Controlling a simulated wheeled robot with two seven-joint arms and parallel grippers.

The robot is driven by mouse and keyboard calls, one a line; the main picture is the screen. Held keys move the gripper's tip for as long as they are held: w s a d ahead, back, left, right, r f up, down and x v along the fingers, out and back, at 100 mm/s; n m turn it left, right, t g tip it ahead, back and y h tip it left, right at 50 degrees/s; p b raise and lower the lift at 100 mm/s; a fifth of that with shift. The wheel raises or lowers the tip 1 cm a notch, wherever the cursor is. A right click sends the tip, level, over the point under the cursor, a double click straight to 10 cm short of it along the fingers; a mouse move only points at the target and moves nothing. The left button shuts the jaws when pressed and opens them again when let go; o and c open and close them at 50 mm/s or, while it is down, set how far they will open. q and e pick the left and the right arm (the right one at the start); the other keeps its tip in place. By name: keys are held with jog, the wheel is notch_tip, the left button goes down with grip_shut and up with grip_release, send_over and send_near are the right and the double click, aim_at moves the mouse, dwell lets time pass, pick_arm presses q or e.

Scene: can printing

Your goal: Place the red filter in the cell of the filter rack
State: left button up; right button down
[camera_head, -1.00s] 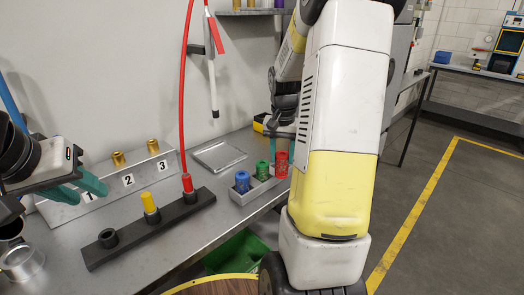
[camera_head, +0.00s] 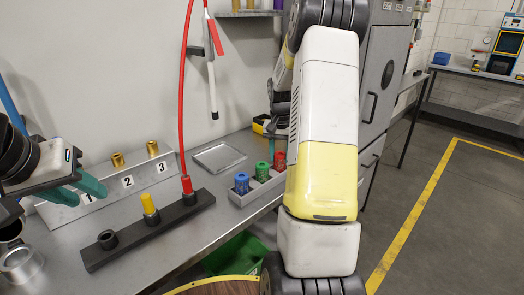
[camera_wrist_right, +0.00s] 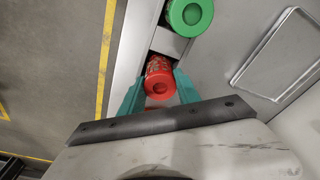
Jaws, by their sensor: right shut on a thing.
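The red filter (camera_head: 279,159) is at the far end of the grey filter rack (camera_head: 247,197), in line with the green filter (camera_head: 262,171) and the blue filter (camera_head: 242,183). My right gripper (camera_wrist_right: 160,80) is shut on the red filter (camera_wrist_right: 158,75), with one teal finger on each side. The green filter also shows in the right wrist view (camera_wrist_right: 190,13). The red filter's base is hidden, so I cannot tell how deep it sits in its cell. My left gripper (camera_head: 85,191) is open and empty at the left.
A black bar (camera_head: 124,244) holds a yellow piece (camera_head: 150,207) and a red piece with a red hose (camera_head: 187,184). A numbered grey block (camera_head: 110,181) stands behind it. A flat metal tray (camera_head: 219,157) lies behind the rack. A green bin (camera_head: 236,252) is below the table edge.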

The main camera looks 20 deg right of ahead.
jog(key=shift+f, duration=0.1)
jog(key=c, duration=0.9)
grip_release()
jog(key=shift+o, duration=0.2)
jog(key=s+a+r+n+t, duration=0.1)
jog(key=s+a+r, duration=0.2)
jog(key=r, duration=0.5)
jog(key=s+a+r+n, duration=0.1)
jog(key=s+a+r, duration=0.15)
jog(key=r, duration=0.65)
jog(key=s+a+n+t+y, duration=0.1)
jog(key=s+a+n+t, duration=0.1)
jog(key=s+a, duration=0.6)
jog(key=s+a+r+n+t+y, duration=0.1)
jog(key=s+a+n+t+y, duration=0.1)
jog(key=s+a, duration=0.6)
jog(key=s+n, duration=0.1)
jog(key=s, duration=0.3)
jog(key=shift+s+r, duration=0.15)
jog(key=shift+r, duration=0.15)
jog(key=shift+a, duration=0.1)
